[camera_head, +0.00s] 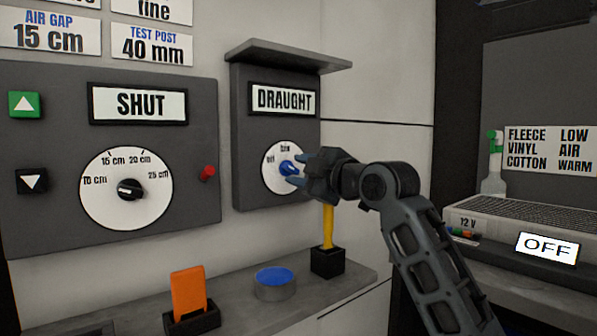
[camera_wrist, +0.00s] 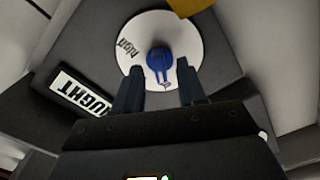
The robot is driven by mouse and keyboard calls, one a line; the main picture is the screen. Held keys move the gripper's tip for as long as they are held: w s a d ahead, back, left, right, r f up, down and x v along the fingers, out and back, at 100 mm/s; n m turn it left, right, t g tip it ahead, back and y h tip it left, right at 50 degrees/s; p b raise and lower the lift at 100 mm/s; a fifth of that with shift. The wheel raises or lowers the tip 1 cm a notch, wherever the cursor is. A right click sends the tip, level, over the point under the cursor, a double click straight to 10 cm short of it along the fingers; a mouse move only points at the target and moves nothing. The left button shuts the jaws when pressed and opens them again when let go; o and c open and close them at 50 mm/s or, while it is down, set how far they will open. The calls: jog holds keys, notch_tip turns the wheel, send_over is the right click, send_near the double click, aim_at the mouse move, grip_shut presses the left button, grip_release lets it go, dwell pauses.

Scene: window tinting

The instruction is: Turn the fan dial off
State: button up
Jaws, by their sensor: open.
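The fan dial is a blue knob (camera_head: 288,168) on a white disc (camera_head: 272,182) in the dark panel marked DRAUGHT (camera_head: 283,99). The disc reads "off" at its left and has another small mark near the top. My gripper (camera_head: 299,171) is at the right of the knob, pointing at it, and hides the right side of the disc. In the wrist view the blue knob (camera_wrist: 160,60) lies ahead between the two spread fingers of my gripper (camera_wrist: 158,82). The jaws are open and empty. Whether the fingers touch the knob, I cannot tell.
A grey hood (camera_head: 288,55) juts out above the panel. Below, a shelf (camera_head: 330,290) holds a yellow-handled tool (camera_head: 327,225) in a black holder, a blue round button (camera_head: 275,281) and an orange piece (camera_head: 188,292). A SHUT panel (camera_head: 60,220) with another dial is at left.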

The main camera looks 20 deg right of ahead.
jog(key=v, duration=0.6)
jog(key=shift+s, duration=0.35)
